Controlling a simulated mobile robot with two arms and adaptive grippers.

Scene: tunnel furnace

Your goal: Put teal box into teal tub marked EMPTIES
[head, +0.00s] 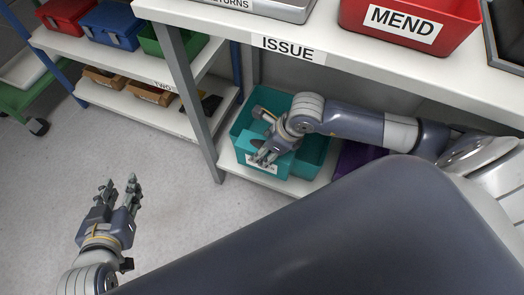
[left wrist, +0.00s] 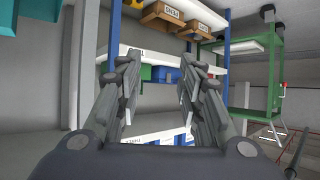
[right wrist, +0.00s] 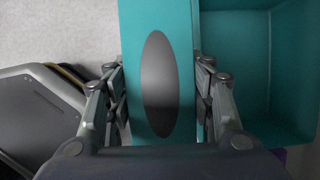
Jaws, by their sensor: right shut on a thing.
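My right gripper (head: 262,155) is shut on the teal box (right wrist: 157,16), which has a dark oval on its face between the fingers. The teal tub (head: 313,151) stands on the low shelf under the ISSUE label; its inside also shows in the right wrist view (right wrist: 262,70), beside the box. The box overlaps the tub's near left part in that view; I cannot tell whether they touch. A white label, partly hidden by the fingers, shows at the front in the head view. My left gripper (head: 118,187) is open and empty over the floor, away from the tub.
The bench top (head: 290,47) marked ISSUE lies above the tub and carries a red MEND bin (head: 412,20). A grey leg (head: 190,90) stands left of the tub. A purple bin (head: 357,157) is to its right. Open floor lies at left.

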